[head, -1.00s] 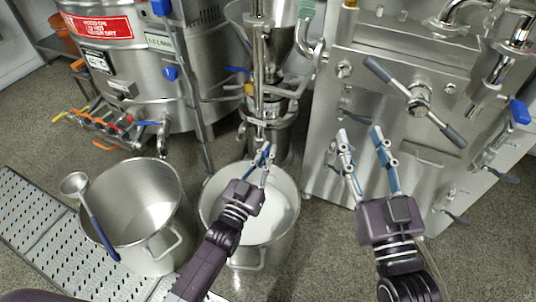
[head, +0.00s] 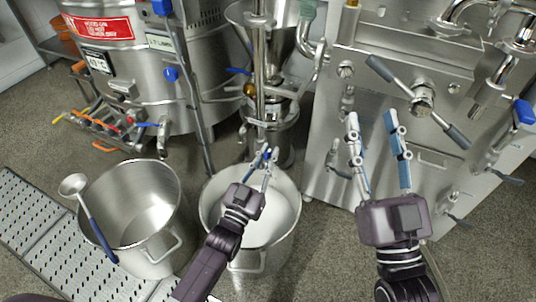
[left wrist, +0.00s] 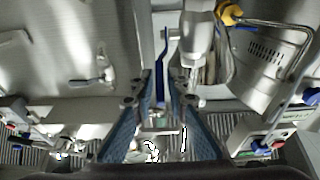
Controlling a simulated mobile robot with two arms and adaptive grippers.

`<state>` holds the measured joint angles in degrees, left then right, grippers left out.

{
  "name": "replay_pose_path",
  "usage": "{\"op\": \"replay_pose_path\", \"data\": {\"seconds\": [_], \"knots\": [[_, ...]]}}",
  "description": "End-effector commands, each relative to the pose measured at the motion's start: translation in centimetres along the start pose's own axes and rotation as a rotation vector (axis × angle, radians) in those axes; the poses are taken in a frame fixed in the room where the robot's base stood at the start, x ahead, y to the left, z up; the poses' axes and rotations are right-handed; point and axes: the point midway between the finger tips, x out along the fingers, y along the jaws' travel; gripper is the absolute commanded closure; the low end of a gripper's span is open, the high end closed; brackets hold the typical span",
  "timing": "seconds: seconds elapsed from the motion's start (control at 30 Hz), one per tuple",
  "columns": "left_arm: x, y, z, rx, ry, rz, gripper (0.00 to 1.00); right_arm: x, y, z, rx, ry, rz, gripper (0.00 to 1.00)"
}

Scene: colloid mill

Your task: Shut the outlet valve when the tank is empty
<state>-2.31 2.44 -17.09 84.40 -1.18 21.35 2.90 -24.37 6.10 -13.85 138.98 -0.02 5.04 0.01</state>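A steel tank (head: 140,75) with a red sign stands at the back left. Its small blue-handled fitting (head: 147,124) is at its lower right. The mill with a steel hopper (head: 281,22) stands in the centre. My left gripper (head: 268,152) is over the pot in front of the mill, fingers apart. In the left wrist view a blue lever (left wrist: 160,82) shows between its open fingers; I cannot tell whether they touch it. The outlet valve's position and the tank's inside are not clear to see. My right gripper (head: 373,118) is open and empty before the steel cabinet.
A pot with white contents (head: 206,210) stands below my left gripper. Another pot (head: 125,220) with a blue-handled ladle (head: 90,218) stands left of it, beside a perforated grate (head: 40,235). A steel cabinet (head: 325,150) with a bar handle (head: 385,72) fills the right.

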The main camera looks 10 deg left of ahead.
Motion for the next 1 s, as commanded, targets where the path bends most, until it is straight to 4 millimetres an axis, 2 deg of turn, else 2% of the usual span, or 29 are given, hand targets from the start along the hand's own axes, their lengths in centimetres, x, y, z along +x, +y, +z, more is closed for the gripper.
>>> {"op": "replay_pose_path", "data": {"seconds": [0.23, 0.37, 0.8, 1.0], "knots": [[0.0, 0.0, -0.1, 0.0, 0.002, 0.0, 0.85, 0.0, 0.1, -0.1, -0.001, 0.001, 0.001, 0.6], [-1.0, 0.0, 0.0, 0.0, 0.001, 0.0, 0.85, 0.0, 0.1, -0.1, -0.001, 0.001, 0.001, 0.6], [-9.6, 0.0, 0.0, 0.0, -0.001, 0.0, 0.85, 0.0, 0.0, 0.0, -0.001, 0.0, 0.0, 0.6], [-11.7, 0.0, 0.0, 0.001, 0.001, 0.0, 0.85, 0.0, 0.0, 0.0, 0.0, 0.0, 0.0, 0.6]]}}
